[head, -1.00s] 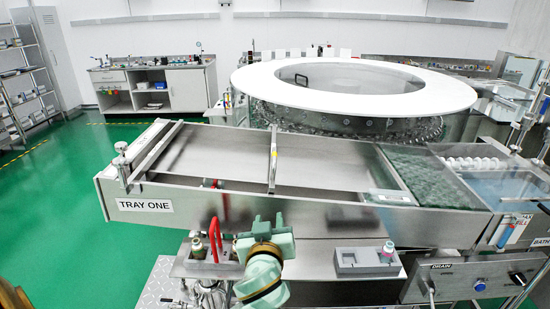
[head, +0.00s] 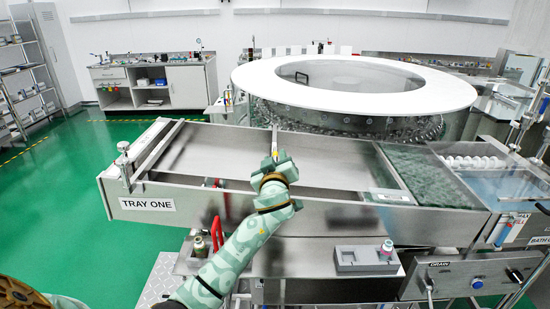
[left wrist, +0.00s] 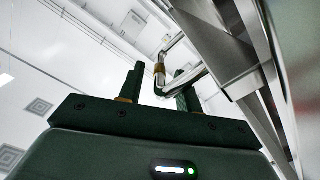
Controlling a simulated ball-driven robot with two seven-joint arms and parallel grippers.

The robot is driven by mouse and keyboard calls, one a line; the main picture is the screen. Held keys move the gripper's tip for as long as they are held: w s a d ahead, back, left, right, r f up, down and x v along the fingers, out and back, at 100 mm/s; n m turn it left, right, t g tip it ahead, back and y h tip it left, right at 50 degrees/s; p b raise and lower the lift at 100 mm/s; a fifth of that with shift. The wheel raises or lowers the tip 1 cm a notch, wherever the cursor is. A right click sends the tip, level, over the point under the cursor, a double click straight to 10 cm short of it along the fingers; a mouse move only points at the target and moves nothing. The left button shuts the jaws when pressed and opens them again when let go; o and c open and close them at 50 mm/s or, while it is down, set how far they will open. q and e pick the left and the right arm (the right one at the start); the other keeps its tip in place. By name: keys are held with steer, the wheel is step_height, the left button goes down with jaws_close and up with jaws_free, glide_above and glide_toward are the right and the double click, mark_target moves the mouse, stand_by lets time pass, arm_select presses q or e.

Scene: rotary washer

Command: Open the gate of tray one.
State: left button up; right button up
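Tray one (head: 250,207) is a long metal trough with a "TRAY ONE" label (head: 147,205) at its left end. In the left wrist view the two dark fingers (left wrist: 160,90) are apart. A bent metal rod (left wrist: 161,68) with a brass-coloured band shows between them. I cannot see contact. My right gripper is not in view.
A second crossbar (head: 158,150) with a knobbed clamp (head: 123,160) lies at the tray's left end. A large white ring washer (head: 355,90) stands behind. A red handle (head: 217,232), a small bottle and a grey block (head: 367,260) are in front, below the tray.

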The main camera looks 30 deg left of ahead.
arm_select(q)
steer(key=shift+w+a, duration=0.35)
steer(key=shift+w, duration=0.15)
steer(key=shift+s, duration=0.1)
jaws_close()
step_height(320, 180, up, 12)
steer(key=d+p, duration=0.1)
steer(key=p, duration=0.5)
steer(key=shift+w, duration=0.4)
